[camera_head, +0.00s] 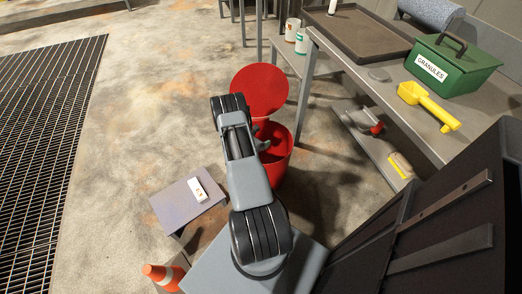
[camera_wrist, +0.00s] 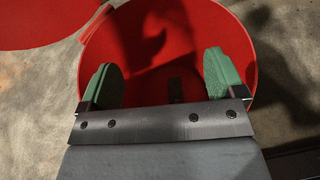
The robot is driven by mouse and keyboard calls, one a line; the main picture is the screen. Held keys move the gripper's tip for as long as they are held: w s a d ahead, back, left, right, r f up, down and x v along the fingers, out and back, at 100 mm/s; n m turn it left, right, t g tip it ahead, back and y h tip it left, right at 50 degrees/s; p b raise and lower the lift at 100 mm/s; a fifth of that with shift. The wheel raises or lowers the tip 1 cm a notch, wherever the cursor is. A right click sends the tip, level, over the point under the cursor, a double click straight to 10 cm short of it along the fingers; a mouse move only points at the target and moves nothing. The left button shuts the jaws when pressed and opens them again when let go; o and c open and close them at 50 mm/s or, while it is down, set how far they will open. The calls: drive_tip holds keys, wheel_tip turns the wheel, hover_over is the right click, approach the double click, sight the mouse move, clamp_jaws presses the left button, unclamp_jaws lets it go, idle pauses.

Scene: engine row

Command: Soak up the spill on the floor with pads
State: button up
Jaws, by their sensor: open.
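My gripper (camera_wrist: 163,82) is open over the mouth of a red bin (camera_wrist: 253,45), its two green finger pads apart. Nothing is held between them. The bin's inside shows red and shadowed, with a small dark patch at the bottom that I cannot identify. In the head view the red bin (camera_head: 283,170) stands behind my arm, its round red lid (camera_head: 260,88) open. My fingertips are mostly hidden there. A flat grey-purple square (camera_head: 180,208) lies left of my arm with a small white labelled item (camera_head: 198,190) on it; I cannot tell whether it is a pad. No clear spill shows, only floor stains.
A bench at right holds a green granules box (camera_head: 452,68), a yellow scoop (camera_head: 428,106), a dark tray (camera_head: 358,35) and a grey roll (camera_head: 432,13). An orange cone (camera_head: 163,275) stands at lower left. A floor grate (camera_head: 40,150) lies left; open floor lies between.

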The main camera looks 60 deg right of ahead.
drive_tip(key=p+v, duration=0.2)
drive_tip(key=v, duration=1.1)
drive_tip(key=shift+a, duration=0.2)
